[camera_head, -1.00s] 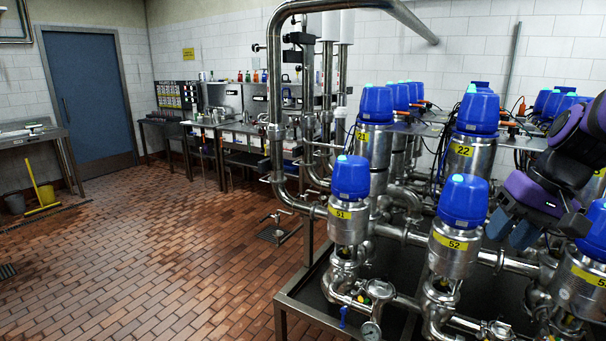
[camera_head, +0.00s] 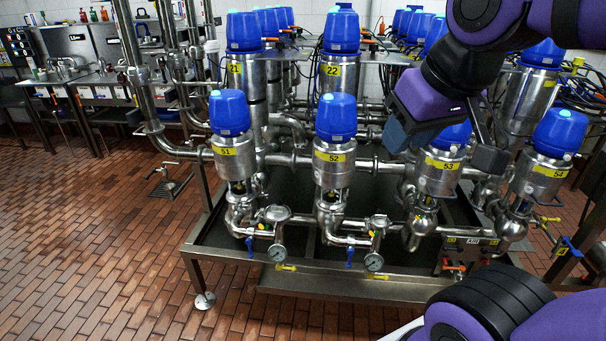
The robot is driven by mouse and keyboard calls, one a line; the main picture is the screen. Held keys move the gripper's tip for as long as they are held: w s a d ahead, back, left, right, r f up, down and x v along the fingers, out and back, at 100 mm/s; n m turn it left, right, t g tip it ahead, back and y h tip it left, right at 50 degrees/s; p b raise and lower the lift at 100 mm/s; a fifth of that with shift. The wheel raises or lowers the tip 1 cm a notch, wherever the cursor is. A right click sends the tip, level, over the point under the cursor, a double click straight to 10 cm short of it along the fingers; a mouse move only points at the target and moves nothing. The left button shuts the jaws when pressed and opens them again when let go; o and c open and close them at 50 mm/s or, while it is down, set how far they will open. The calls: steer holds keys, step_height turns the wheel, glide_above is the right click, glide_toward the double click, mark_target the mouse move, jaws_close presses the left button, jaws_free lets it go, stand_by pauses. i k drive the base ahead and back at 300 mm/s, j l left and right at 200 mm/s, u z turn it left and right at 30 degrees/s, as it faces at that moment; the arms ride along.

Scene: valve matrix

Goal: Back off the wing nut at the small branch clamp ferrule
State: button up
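The valve matrix stands on a steel drip-tray frame (camera_head: 330,284). Low branch pipes run in front of valves 51 (camera_head: 233,152), 52 (camera_head: 335,160) and 53 (camera_head: 438,165). Clamped fittings show on the branch below 51 (camera_head: 276,214) and on the branch right of 52 (camera_head: 377,222). They are too small for me to make out a wing nut or to tell which is the small branch clamp ferrule. My gripper (camera_head: 398,128) hangs in the air at the upper right, in front of valve 53's blue head, apart from the low fittings. Its fingers are seen edge-on.
Pressure gauges (camera_head: 278,253) (camera_head: 374,262), blue-handled taps (camera_head: 250,246) and yellow handles crowd the front edge. A small control box (camera_head: 470,245) sits at the right. Valve 54 (camera_head: 549,165) stands at the far right. Brick floor (camera_head: 100,250) is open at the left.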

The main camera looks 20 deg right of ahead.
mark_target(365, 229)
steer(key=z, duration=0.8)
steer(key=l+u, duration=0.2)
steer(key=l, duration=0.6)
steer(key=k+l+u, duration=0.2)
steer(key=l, duration=0.65)
steer(key=i, duration=0.1)
